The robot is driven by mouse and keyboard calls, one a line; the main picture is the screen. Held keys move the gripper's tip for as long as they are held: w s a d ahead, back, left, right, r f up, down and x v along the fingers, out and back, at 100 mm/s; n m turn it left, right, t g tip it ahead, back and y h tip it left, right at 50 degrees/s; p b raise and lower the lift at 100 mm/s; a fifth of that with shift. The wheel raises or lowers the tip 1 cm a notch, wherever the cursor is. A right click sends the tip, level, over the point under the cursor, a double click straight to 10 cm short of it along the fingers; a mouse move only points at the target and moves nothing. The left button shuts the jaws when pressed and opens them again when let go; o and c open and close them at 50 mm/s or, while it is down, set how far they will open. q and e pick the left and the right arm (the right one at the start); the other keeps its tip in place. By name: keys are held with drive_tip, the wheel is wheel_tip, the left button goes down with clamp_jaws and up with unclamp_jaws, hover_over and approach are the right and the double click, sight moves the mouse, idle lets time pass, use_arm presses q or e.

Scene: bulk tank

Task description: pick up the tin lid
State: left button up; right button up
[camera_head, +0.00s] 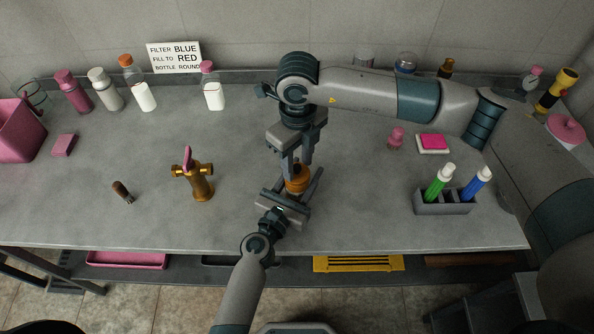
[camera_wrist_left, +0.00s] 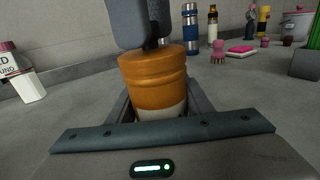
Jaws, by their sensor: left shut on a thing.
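A round pink lid (camera_head: 566,129) with a small knob sits on a pale tin at the far right of the bench; the tin (camera_wrist_left: 296,28) also shows at the far right of the left wrist view. My left gripper (camera_head: 294,192) is shut on an orange ribbed canister (camera_wrist_left: 153,82) with a pale lower part, held upright over the middle of the bench. My right gripper (camera_head: 298,160) points down directly above the canister, its fingers at the canister's top. Whether they grip its top is hidden. The canister (camera_head: 298,180) is partly covered by both grippers in the head view.
A brass tap fitting (camera_head: 198,182) and a small brush (camera_head: 122,191) stand left of my grippers. Bottles (camera_head: 108,92) line the back left. A grey holder (camera_head: 444,207) with green and blue markers is at the right. The bench front between the tap and the left edge is mostly clear.

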sight(297, 167)
clamp_jaws()
wheel_tip(297, 167, up, 10)
idle(0.8)
idle(0.4)
